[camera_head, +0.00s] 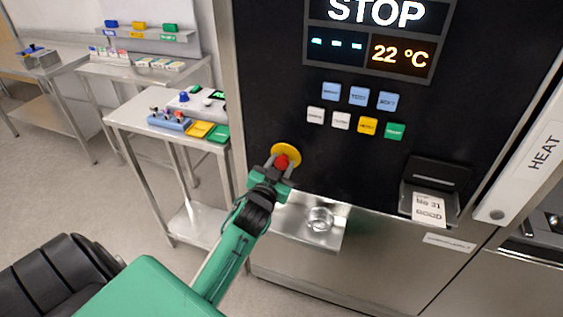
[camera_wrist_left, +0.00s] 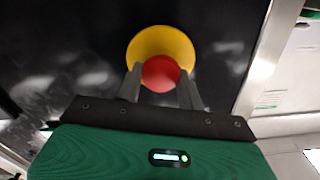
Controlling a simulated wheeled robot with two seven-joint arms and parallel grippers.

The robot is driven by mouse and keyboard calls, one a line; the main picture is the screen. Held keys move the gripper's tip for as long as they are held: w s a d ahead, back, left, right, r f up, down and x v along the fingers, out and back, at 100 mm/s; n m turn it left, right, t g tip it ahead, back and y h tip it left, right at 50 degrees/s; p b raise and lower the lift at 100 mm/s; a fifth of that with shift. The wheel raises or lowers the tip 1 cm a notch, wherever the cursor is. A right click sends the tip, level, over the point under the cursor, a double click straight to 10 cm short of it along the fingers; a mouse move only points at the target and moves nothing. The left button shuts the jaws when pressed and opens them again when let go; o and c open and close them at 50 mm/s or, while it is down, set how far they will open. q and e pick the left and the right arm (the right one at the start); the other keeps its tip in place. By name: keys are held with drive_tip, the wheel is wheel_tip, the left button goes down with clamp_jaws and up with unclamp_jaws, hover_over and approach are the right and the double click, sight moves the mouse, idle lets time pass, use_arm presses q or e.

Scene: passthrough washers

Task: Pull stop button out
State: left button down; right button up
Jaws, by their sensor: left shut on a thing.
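The stop button is a red knob (camera_head: 282,161) on a round yellow plate (camera_head: 288,152), low on the black machine panel in the head view. In the left wrist view the red knob (camera_wrist_left: 160,73) shows in front of the yellow plate (camera_wrist_left: 160,48). My left gripper (camera_head: 279,165) is at the button, with its two fingers (camera_wrist_left: 161,88) on either side of the red knob, shut on it. The display (camera_head: 376,12) above reads STOP, with 22 °C below it. My right gripper is not in view.
Blue, white, yellow and green buttons (camera_head: 358,96) sit above the stop button. A printed slip (camera_head: 429,208) hangs from a slot at right. A metal shelf (camera_head: 300,224) juts out below. Steel tables (camera_head: 150,115) with coloured items stand at left.

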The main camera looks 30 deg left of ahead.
use_arm(q)
drive_tip(key=shift+s+f, duration=0.1)
drive_tip(key=shift+s, duration=0.05)
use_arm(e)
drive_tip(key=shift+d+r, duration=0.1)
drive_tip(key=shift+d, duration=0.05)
use_arm(q)
drive_tip(key=c, duration=0.9)
unclamp_jaws()
drive_tip(key=shift+s, duration=0.1)
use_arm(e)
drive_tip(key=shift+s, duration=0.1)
use_arm(q)
drive_tip(key=shift+s+d, duration=0.15)
drive_tip(key=shift+s, duration=0.35)
drive_tip(key=b+v, duration=0.3)
drive_tip(key=v, duration=1)
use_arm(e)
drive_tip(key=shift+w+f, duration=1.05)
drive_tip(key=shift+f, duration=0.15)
use_arm(q)
drive_tip(key=shift+w, duration=0.1)
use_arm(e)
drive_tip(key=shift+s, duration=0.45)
